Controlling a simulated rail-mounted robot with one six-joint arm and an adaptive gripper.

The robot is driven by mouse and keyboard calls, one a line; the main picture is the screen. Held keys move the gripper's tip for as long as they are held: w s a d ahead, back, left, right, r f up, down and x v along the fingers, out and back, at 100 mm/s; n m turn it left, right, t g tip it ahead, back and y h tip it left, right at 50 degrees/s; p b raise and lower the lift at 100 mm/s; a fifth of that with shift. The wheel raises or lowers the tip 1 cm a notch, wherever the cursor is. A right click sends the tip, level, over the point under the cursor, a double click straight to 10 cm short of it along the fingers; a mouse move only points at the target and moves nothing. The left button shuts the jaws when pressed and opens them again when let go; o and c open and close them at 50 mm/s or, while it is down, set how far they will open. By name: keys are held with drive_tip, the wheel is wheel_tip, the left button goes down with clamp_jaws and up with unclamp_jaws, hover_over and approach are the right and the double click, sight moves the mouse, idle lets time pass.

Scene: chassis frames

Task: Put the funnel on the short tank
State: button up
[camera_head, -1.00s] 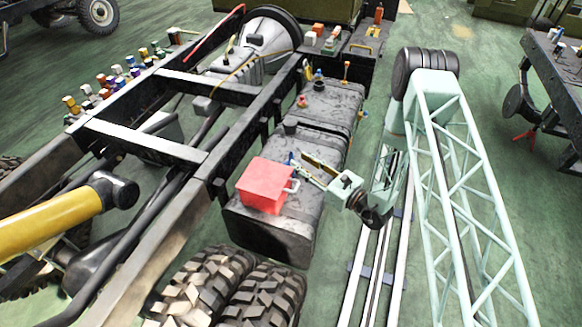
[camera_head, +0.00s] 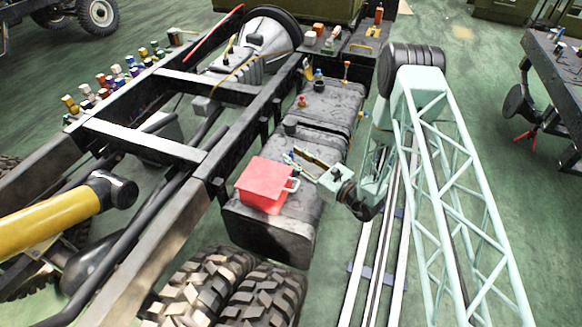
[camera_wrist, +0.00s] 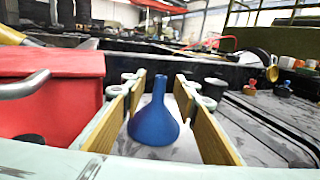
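The blue funnel (camera_wrist: 155,120) stands spout up, wide mouth down, on the near tank's top in the wrist view. My gripper (camera_wrist: 160,79) is open, with one tan-padded finger on each side of the funnel. A gap shows between the funnel and each finger. In the head view my gripper (camera_head: 290,153) is low over the near tank (camera_head: 268,228), and the funnel is mostly hidden by the fingers. The far tank (camera_head: 333,100), which looks shorter, lies beyond it along the frame.
A red box with a handle (camera_head: 263,186) sits on the near tank, left of my gripper. Small caps, a blue item (camera_head: 319,74) and an orange-topped item (camera_head: 346,67) stand on the far tank. The chassis rail (camera_head: 245,140) runs along the left side.

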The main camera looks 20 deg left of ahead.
drive_tip(key=shift+x, duration=0.9)
drive_tip(key=shift+c, duration=0.2)
clamp_jaws()
drive_tip(key=shift+r, duration=0.15)
drive_tip(key=shift+r+p, duration=1)
drive_tip(key=shift+r, duration=3.9)
drive_tip(key=shift+d, duration=0.1)
